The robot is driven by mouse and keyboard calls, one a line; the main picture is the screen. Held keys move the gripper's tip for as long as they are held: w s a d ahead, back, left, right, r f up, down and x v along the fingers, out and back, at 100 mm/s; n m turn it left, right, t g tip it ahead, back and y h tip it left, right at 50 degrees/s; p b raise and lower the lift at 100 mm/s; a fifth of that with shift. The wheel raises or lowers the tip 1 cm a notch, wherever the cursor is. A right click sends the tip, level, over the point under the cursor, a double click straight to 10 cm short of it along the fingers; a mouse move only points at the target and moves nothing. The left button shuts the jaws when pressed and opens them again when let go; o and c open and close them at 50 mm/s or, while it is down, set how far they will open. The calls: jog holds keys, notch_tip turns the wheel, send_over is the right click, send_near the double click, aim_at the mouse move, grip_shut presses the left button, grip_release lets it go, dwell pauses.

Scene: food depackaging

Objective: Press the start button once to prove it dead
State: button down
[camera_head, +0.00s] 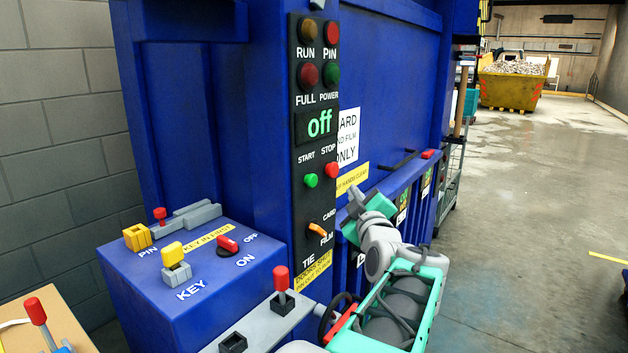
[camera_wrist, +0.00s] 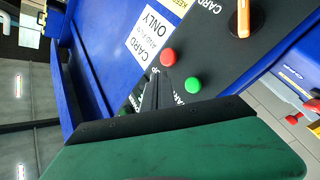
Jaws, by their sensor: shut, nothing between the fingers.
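The green START button (camera_head: 311,180) and the red STOP button (camera_head: 332,169) sit side by side on the black control panel (camera_head: 300,220). The display (camera_head: 320,123) above them reads "off". My gripper (camera_head: 353,193) is right of the panel, apart from the buttons in the head view. In the wrist view, its shut, empty dark fingertips (camera_wrist: 160,88) appear close to the green button (camera_wrist: 193,85) and the red button (camera_wrist: 168,57), hiding part of the START label. I cannot tell the remaining gap to the panel.
A blue box (camera_head: 250,290) left of the panel carries a yellow key (camera_head: 172,254), a red ON/OFF switch (camera_head: 228,244) and a pin (camera_head: 159,215). A red-knobbed lever (camera_head: 281,280) stands in front. An orange CARD/FILM selector (camera_head: 317,230) is below the buttons. Open floor lies right.

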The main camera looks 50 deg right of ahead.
aim_at(311, 180)
jog(key=w+p, duration=0.3)
jog(key=w, duration=0.5)
jog(key=shift+a, duration=0.4)
dwell(1.5)
jog(key=shift+w+b, duration=0.35)
jog(key=shift+b, duration=0.05)
